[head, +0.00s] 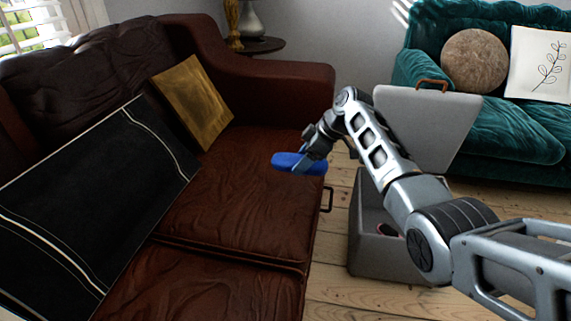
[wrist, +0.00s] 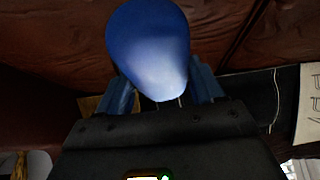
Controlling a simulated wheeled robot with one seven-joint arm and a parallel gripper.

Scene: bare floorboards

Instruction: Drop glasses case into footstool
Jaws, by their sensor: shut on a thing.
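A blue glasses case (head: 289,161) is held in my gripper (head: 312,158), above the seat of the brown leather sofa near its front edge. In the wrist view the blue case (wrist: 150,45) fills the space between the two fingers (wrist: 163,95), which are shut on it. The grey footstool (head: 375,245) stands on the floor to the right of the sofa, partly behind my arm. Its lid (head: 425,120) is raised, with a brown handle on top. My arm hides the rest.
The brown sofa (head: 225,210) takes up the left, with a gold cushion (head: 193,100) and a black striped cushion (head: 95,200). A teal sofa (head: 505,135) stands behind the lid. A small side table (head: 262,45) is at the back. Bare floorboards (head: 335,275) lie between sofa and footstool.

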